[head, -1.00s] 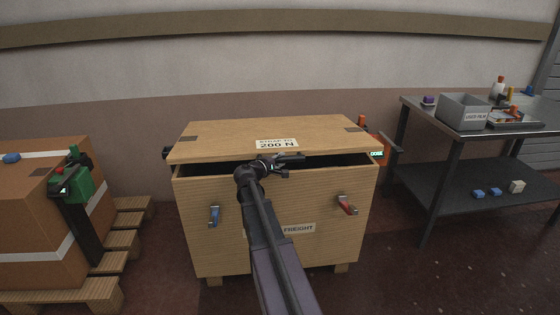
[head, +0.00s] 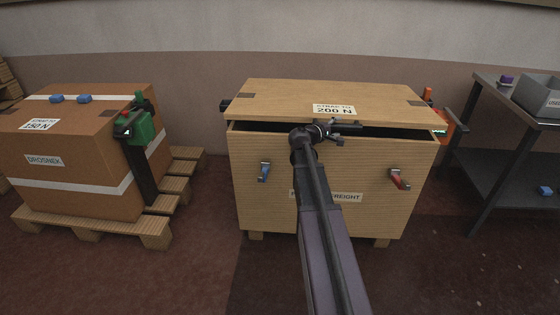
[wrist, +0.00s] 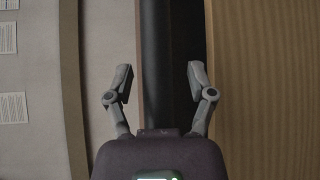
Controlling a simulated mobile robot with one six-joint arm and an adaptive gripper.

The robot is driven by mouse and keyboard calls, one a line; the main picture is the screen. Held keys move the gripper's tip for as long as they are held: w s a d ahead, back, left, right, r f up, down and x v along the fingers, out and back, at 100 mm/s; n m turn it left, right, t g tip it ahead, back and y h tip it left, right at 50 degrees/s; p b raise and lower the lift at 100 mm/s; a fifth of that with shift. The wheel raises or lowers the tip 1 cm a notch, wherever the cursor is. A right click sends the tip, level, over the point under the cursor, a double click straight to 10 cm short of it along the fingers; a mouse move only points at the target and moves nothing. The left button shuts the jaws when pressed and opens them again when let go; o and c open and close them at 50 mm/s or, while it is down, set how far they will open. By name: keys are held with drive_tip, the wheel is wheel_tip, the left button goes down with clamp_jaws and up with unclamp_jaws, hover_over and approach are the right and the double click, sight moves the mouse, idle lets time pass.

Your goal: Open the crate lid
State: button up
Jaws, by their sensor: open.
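The wooden crate (head: 265,207) stands on the floor in the middle of the head view. Its pale wooden lid (head: 290,98) sits slightly raised at the front, with a dark gap under its front edge. My gripper (head: 350,129) is at that front edge, just below the lid's label. In the wrist view my gripper (wrist: 160,82) has its two fingers apart, with a dark bar and a dark gap between and beyond them. I cannot tell whether the fingers touch the lid. A blue-handled latch (head: 264,171) and a red-handled latch (head: 399,178) are on the crate front.
A brown strapped carton (head: 75,180) with a green tool (head: 143,128) stands on a pallet (head: 155,230) to the left. A metal table (head: 490,100) with a grey bin (head: 540,95) is at right. An orange device (head: 443,122) is at the crate's right side. Floor in front is clear.

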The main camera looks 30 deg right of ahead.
drive_tip(key=shift+f+b, duration=2.75)
drive_tip(key=shift+f, duration=0.25)
drive_tip(key=s+a+r+m+y+p, duration=0.1)
drive_tip(key=s+a+r+y+p, duration=0.1)
drive_tip(key=a+p, duration=0.5)
drive_tip(key=s+a+r+m+g+y+p, duration=0.1)
drive_tip(key=s+a+r+y+p, duration=0.2)
drive_tip(key=a+p, duration=0.4)
drive_tip(key=s+a+r+m+g+y+p, duration=0.1)
drive_tip(key=s+a+r+y+p, duration=0.2)
drive_tip(key=a, duration=1.2)
drive_tip(key=s+y+p, duration=0.1)
drive_tip(key=s+p, duration=0.2)
drive_tip(key=p, duration=0.1)
drive_tip(key=shift+a+r+m+y+p, duration=0.25)
drive_tip(key=shift+a+m+y+p, duration=0.05)
drive_tip(key=shift+a+y+p, duration=0.1)
drive_tip(key=shift+a, duration=0.1)
drive_tip(key=s+a+f+g+y, duration=0.1)
drive_tip(key=s+a+y, duration=0.2)
drive_tip(key=a, duration=0.4)
drive_tip(key=s+a+f+g+y, duration=0.1)
drive_tip(key=s+a+y, duration=0.2)
drive_tip(key=a, duration=0.4)
wheel_tip(320, 180, up, 11)
drive_tip(key=p, duration=1.2)
drive_tip(key=shift+d+m, duration=0.25)
drive_tip(key=shift+m, duration=0.05)
